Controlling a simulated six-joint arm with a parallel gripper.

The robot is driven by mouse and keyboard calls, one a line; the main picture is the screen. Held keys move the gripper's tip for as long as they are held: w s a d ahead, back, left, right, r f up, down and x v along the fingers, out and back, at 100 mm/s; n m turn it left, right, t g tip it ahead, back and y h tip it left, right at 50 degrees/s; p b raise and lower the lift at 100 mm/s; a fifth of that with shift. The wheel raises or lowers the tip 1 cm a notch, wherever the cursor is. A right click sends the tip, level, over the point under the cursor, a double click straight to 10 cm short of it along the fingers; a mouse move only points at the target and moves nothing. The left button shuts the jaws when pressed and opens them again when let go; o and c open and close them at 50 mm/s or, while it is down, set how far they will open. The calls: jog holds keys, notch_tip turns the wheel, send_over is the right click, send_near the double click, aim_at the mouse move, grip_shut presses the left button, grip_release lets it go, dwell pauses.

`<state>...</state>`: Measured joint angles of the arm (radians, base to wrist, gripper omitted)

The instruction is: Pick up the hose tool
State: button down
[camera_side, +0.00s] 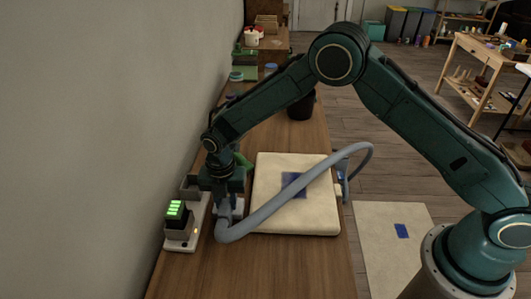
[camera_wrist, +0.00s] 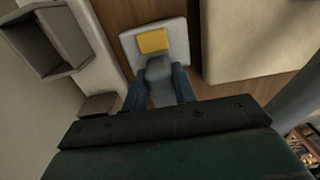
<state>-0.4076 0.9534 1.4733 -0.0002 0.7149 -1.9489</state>
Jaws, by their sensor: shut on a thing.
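The hose tool is a grey piece between the blue fingers of my gripper (camera_wrist: 160,88) in the wrist view, where its grey body (camera_wrist: 160,68) shows. My gripper (camera_side: 229,203) points down in the side view and is shut on the tool. The tool's far end is at a yellow patch (camera_wrist: 153,41) on a pale plate (camera_wrist: 127,47); I cannot tell whether it touches. A thick grey-blue hose (camera_side: 290,193) loops from beside my gripper over the cream pad to the right. My gripper hides most of the tool in the side view.
A cream pad (camera_side: 270,215) with a blue square lies right of my gripper. A white unit (camera_side: 184,243) with a black, green-lit block (camera_side: 177,212) stands left, near the wall. A black cup (camera_side: 301,106) stands farther back. The front of the wooden bench (camera_side: 260,270) is clear.

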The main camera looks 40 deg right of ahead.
jog(key=shift+r, duration=0.1)
notch_tip(320, 180, up, 20)
dwell(0.6)
dwell(0.4)
jog(key=c, duration=1.6)
grip_release()
jog(key=shift+c, duration=0.2)
jog(key=c, duration=0.4)
jog(key=shift+o, duration=0.2)
jog(key=shift+d, duration=0.1)
